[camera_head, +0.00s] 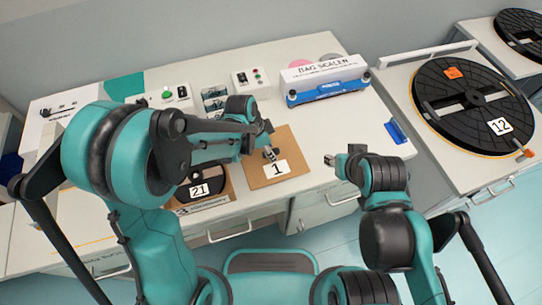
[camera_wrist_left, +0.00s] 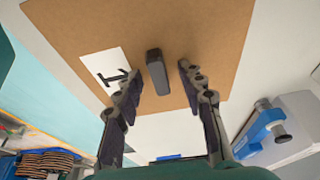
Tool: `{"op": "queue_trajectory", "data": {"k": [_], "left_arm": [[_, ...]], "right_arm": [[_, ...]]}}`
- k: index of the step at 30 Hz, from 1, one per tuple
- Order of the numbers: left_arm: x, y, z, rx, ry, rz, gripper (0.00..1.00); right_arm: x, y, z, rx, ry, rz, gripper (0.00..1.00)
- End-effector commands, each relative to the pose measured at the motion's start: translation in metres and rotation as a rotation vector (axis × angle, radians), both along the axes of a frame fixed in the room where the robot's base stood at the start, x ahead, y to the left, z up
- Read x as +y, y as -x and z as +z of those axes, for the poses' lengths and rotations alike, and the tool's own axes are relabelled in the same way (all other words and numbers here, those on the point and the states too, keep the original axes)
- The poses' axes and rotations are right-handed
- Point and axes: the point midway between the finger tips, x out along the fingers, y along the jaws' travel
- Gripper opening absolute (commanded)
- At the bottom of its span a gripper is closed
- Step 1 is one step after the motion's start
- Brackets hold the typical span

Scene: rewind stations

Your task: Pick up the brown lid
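The brown lid (camera_head: 289,145) is a flat square panel with a white label "1" and lies on the bench. It fills the upper part of the left wrist view (camera_wrist_left: 205,35), where its dark handle (camera_wrist_left: 157,72) stands near its middle. My left gripper (camera_head: 269,151) is over the lid. In the left wrist view its open fingertips (camera_wrist_left: 160,77) are on either side of the handle, with gaps to it. My right gripper (camera_head: 333,160) is in front of the bench, away from the lid; its finger opening is too small to tell.
A box with a reel marked "21" (camera_head: 218,200) is left of the lid, partly behind my left arm. The blue and white bag sealer (camera_head: 326,84) stands behind to the right. A large black reel marked "12" (camera_head: 455,105) is on the right bench. Drawers (camera_head: 228,230) face me.

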Motion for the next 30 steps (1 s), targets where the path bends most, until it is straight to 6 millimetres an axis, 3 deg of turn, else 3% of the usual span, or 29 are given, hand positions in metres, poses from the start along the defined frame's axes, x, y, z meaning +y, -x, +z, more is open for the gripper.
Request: {"op": "queue_trajectory", "data": {"k": [5,9,23,30], "left_arm": [[0.000,0.000,0.001,0.000,0.000,0.001,0.37],[0.000,0.000,0.001,0.000,0.000,0.001,0.00],[0.000,0.000,0.006,0.000,0.000,0.001,0.00],[0.000,0.000,0.038,0.000,0.000,0.001,0.00]], "right_arm": [[0.000,0.000,0.001,0.000,0.000,0.000,0.40],[0.000,0.000,0.001,0.000,0.000,0.000,0.40],[0.000,0.000,0.004,0.000,0.000,0.000,0.40],[0.000,0.000,0.020,0.000,0.000,0.000,0.40]]}}
